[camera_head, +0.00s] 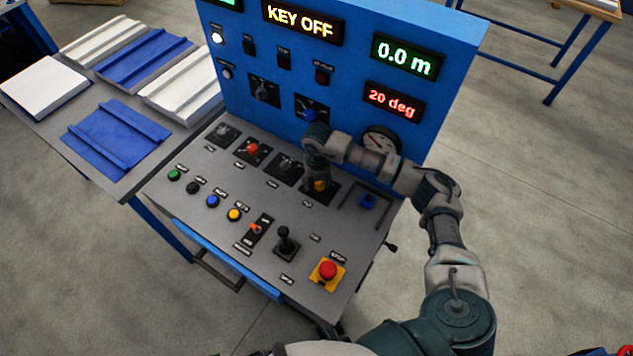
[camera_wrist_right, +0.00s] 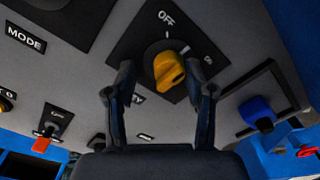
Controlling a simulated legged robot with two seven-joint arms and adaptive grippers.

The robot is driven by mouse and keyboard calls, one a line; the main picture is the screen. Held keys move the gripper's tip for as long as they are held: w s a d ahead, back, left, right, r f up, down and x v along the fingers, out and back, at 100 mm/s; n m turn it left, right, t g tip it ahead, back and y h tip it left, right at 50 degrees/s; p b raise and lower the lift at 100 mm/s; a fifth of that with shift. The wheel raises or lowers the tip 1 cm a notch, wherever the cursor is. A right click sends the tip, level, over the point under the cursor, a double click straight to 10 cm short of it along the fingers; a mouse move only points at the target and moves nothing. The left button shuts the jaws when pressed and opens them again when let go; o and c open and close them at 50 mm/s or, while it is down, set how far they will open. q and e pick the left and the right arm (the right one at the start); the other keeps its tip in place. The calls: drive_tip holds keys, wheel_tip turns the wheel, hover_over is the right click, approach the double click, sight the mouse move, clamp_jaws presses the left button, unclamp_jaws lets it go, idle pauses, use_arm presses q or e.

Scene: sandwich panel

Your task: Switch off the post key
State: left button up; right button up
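The yellow key knob (camera_head: 320,185) sits on a black plate on the sloped console. In the right wrist view the yellow knob (camera_wrist_right: 168,72) shows with "OFF" above it and "ON" to its right. I cannot tell exactly which mark it points at. My right gripper (camera_head: 318,174) points down over it and hides part of it. In the wrist view its fingers (camera_wrist_right: 159,68) are apart on either side of the knob, with gaps visible. The upper display (camera_head: 302,20) reads "KEY OFF". My left gripper is not in view.
A blue knob (camera_head: 367,201) lies right of the key knob. A black joystick (camera_head: 287,241) and a red emergency button (camera_head: 328,270) are nearer the front. A blue upright panel (camera_head: 447,60) rises behind. A side table holds blue and white panels (camera_head: 115,137).

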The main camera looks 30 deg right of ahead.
drive_tip(key=shift+d, duration=0.2)
drive_tip(key=c, duration=0.4)
drive_tip(key=shift+s+d, duration=0.1)
drive_tip(key=shift+d, duration=0.15)
drive_tip(key=c, duration=0.4)
drive_tip(key=shift+d+f, duration=0.15)
drive_tip(key=shift+d, duration=0.2)
drive_tip(key=shift+a, duration=0.3)
drive_tip(key=shift+a+n, duration=0.1)
drive_tip(key=shift+n, duration=0.3)
drive_tip(key=shift+d+n, duration=0.25)
drive_tip(key=shift+n, duration=0.75)
drive_tip(key=shift+a+n, duration=0.15)
drive_tip(key=shift+n, duration=1.05)
drive_tip(key=n, duration=0.2)
drive_tip(key=shift+f+n, duration=0.1)
drive_tip(key=shift+n, duration=0.3)
drive_tip(key=shift+s+n, duration=0.1)
drive_tip(key=shift+n, duration=0.5)
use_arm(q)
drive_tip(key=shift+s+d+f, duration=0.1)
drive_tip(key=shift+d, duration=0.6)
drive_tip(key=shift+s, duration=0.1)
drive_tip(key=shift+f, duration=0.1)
